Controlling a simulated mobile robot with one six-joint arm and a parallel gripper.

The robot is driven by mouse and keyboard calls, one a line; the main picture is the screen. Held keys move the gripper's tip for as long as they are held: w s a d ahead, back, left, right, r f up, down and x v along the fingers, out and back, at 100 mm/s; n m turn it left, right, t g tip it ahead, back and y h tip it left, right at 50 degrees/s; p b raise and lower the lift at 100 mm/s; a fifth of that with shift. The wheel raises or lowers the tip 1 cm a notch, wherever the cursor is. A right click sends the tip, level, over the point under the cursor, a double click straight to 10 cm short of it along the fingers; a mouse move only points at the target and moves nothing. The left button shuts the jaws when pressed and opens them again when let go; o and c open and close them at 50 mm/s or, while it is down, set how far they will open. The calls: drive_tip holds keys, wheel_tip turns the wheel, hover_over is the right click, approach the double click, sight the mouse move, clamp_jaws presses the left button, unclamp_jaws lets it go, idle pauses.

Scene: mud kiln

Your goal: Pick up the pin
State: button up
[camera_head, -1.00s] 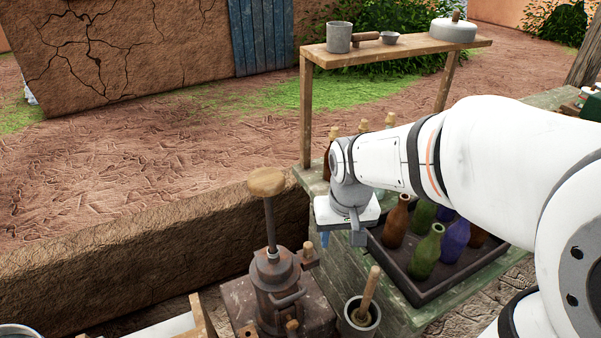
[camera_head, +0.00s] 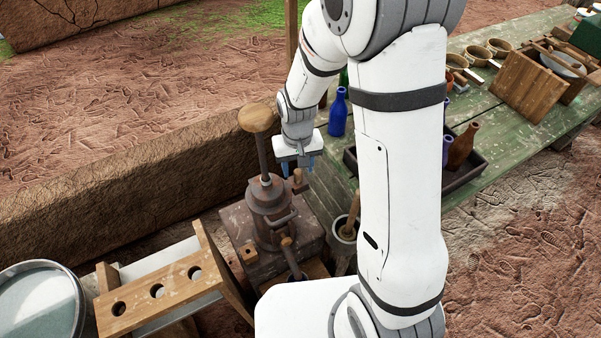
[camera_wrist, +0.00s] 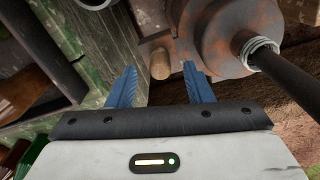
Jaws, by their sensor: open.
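The pin seems to be the short wooden peg (camera_wrist: 160,64) standing in a side lug of the rusty metal press (camera_wrist: 213,35); the task does not say which peg. In the head view this peg (camera_head: 298,176) shows just below my gripper (camera_head: 298,169), at the right of the press (camera_head: 268,197). In the wrist view my gripper (camera_wrist: 160,70) is open, and the peg shows between its blue fingertips, a little beyond them. No contact shows. A second wooden peg (camera_head: 287,242) is lower on the front of the press.
The press's rod with its wooden knob (camera_head: 258,118) rises just left of my gripper. A mortar with pestle (camera_head: 345,230) stands right of the press. A blue bottle (camera_head: 338,113) and a bottle crate (camera_head: 468,176) are on the green table (camera_head: 500,118). A holed wooden rack (camera_head: 160,291) is at lower left.

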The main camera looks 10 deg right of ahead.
drive_tip(key=shift+f, duration=1)
drive_tip(key=c, duration=1)
drive_tip(key=shift+o, duration=0.2)
drive_tip(key=shift+r, duration=0.1)
wheel_tip(320, 180, up, 7)
drive_tip(key=shift+r+b, duration=0.1)
drive_tip(key=shift+b, duration=0.45)
drive_tip(key=s+d+b, duration=0.2)
drive_tip(key=s+d, duration=0.1)
drive_tip(key=s, duration=0.4)
drive_tip(key=s+d+b, duration=0.3)
drive_tip(key=s, duration=0.5)
drive_tip(key=r+p, duration=0.1)
drive_tip(key=r, duration=0.1)
drive_tip(key=s+r, duration=0.1)
drive_tip(key=d+r+p, duration=0.1)
drive_tip(key=r, duration=0.1)
drive_tip(key=shift+s+r+p, duration=0.3)
drive_tip(key=shift+r, duration=0.05)
